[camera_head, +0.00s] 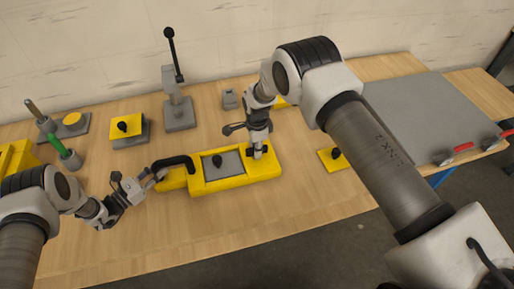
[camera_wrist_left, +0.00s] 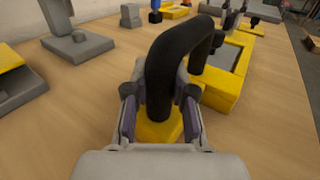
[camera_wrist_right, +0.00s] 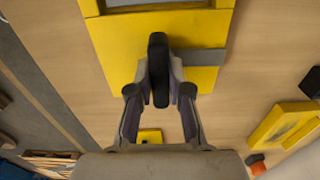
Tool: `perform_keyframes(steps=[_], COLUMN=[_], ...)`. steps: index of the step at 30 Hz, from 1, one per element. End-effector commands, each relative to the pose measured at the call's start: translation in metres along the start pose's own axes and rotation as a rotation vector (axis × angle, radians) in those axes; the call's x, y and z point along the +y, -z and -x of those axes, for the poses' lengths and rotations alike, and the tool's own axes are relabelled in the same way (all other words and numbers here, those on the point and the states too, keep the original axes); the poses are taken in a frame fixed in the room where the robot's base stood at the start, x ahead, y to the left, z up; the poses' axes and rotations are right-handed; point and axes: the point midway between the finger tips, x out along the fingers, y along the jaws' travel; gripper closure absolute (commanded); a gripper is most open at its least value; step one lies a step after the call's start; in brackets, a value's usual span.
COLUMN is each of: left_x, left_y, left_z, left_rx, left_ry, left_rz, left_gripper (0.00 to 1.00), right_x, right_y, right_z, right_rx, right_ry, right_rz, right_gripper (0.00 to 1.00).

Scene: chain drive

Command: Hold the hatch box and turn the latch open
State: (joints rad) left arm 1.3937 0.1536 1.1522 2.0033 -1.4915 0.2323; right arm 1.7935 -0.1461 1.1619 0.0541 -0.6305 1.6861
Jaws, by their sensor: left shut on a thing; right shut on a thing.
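The hatch box (camera_head: 235,183) is a yellow frame around a grey panel with a small black knob (camera_head: 217,160). It lies on the wooden table and also shows in the left wrist view (camera_wrist_left: 222,92). A black arched handle (camera_head: 176,162) stands at its left end. My left gripper (camera_wrist_left: 160,112) is shut on this handle (camera_wrist_left: 178,50). My right gripper (camera_wrist_right: 159,92) is shut on the black latch (camera_wrist_right: 158,68) at the box's right end. In the head view my right gripper (camera_head: 257,152) hides most of the latch.
A grey lever stand (camera_head: 180,112) stands behind the box. A yellow-topped block (camera_head: 126,127) and a green-handled tool (camera_head: 66,155) are at the left. A yellow plate (camera_head: 328,160) lies to the right, near a large grey panel (camera_head: 420,110). The table front is clear.

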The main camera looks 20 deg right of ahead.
Motion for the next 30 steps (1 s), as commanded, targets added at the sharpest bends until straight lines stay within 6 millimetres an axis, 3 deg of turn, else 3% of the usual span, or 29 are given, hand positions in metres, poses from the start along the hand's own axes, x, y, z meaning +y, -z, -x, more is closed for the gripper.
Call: perform_keyframes(steps=[2,3,5,17,30], left_x=[-0.001,-0.001,-0.001,0.0,0.0], left_y=[-0.001,-0.001,-0.001,-0.001,0.0], left_z=[-0.001,-0.001,-0.001,0.0,0.0], left_rx=[-0.003,-0.003,-0.003,-0.002,-0.001], left_ry=[0.003,0.004,0.004,0.0,0.0], left_rz=[-0.001,-0.001,-0.001,-0.001,0.0], left_gripper=[1.0,1.0,1.0,1.0,1.0], right_x=[0.0,0.0,0.0,-0.001,-0.001], right_y=[-0.001,-0.001,-0.001,0.0,-0.001], right_z=[-0.001,-0.001,-0.001,0.008,0.106], right_rx=[-0.001,-0.001,-0.001,0.0,-0.001], right_ry=[0.0,0.001,0.001,0.002,0.002], right_rz=[-0.001,-0.001,-0.001,0.0,0.0], right_gripper=[1.0,0.78,0.57,0.56,0.56])
